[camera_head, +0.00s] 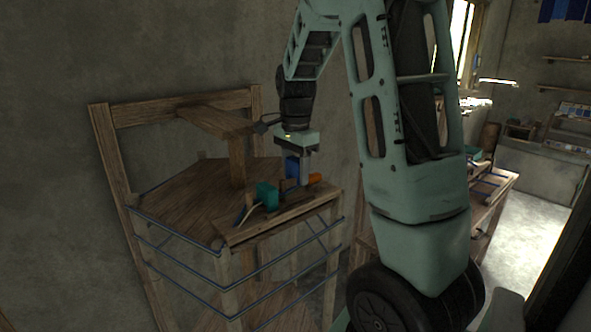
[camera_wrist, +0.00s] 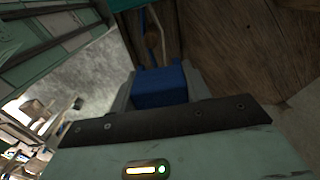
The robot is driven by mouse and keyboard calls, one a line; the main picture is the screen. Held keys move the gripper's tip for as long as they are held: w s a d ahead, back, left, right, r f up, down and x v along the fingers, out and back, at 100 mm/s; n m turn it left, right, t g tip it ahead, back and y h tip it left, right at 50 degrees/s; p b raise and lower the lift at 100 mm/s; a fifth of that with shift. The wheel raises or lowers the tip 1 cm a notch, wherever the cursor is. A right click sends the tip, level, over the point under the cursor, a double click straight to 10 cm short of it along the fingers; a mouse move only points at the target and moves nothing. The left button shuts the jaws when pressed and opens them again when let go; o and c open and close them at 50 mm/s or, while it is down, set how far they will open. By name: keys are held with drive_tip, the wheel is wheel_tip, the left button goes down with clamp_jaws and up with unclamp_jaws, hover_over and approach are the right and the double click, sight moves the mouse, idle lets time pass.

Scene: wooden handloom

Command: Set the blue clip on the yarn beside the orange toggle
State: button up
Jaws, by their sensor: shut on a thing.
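The blue clip (camera_head: 292,167) is a small blue block between the fingers of my gripper (camera_head: 304,172), low over the loom's front board in the head view. In the wrist view the clip (camera_wrist: 160,86) fills the space between the fingers, and my gripper (camera_wrist: 158,92) is shut on it. The orange toggle (camera_head: 315,179) lies just right of my fingers, near the board's right end. A pale strand of yarn (camera_wrist: 162,38) runs beyond the clip in the wrist view. I cannot tell whether the clip touches the yarn or the board.
A green block (camera_head: 267,195) with a pale cord stands on the front board (camera_head: 283,216), left of the clip. The wooden loom frame (camera_head: 105,150) has blue cords (camera_head: 180,264) around its posts. Another wooden bench (camera_head: 500,188) stands at right behind my arm.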

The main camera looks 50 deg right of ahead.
sight(295, 196)
idle(0.7)
drive_tip(key=shift+f+b, duration=0.45)
drive_tip(key=shift+f, duration=0.6)
drive_tip(key=shift+f, duration=0.1)
drive_tip(key=shift+f+b, duration=0.5)
drive_tip(key=shift+f, duration=0.25)
drive_tip(key=shift+a, duration=0.1)
